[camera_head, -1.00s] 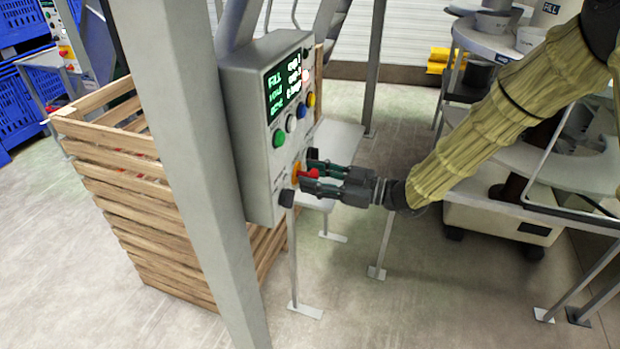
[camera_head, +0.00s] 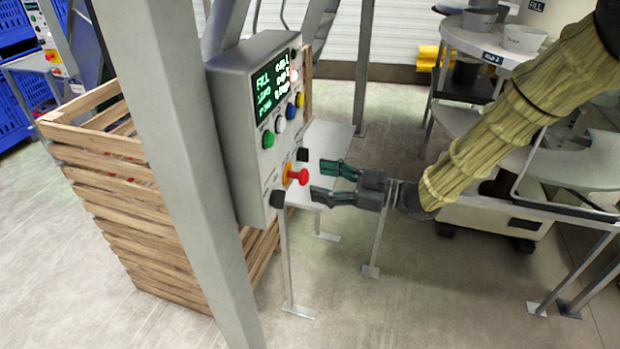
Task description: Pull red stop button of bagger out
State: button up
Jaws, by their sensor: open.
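The red stop button (camera_head: 302,176) sticks out from its yellow base on the lower part of the grey bagger control box (camera_head: 232,150). My gripper (camera_head: 318,180) is to the right of the button, with its two dark green fingers spread apart and nothing between them. The fingertips are a small distance from the button and do not appear to touch it. The whole red head shows clear of the fingers.
Green, white, blue and yellow buttons and a lit display (camera_head: 278,88) are above the stop button. A grey post (camera_head: 180,170) and a wooden crate (camera_head: 150,240) stand to the left. A round machine (camera_head: 490,40) stands at the right.

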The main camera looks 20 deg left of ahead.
jog(key=d, duration=0.7)
jog(key=shift+s+d, duration=0.15)
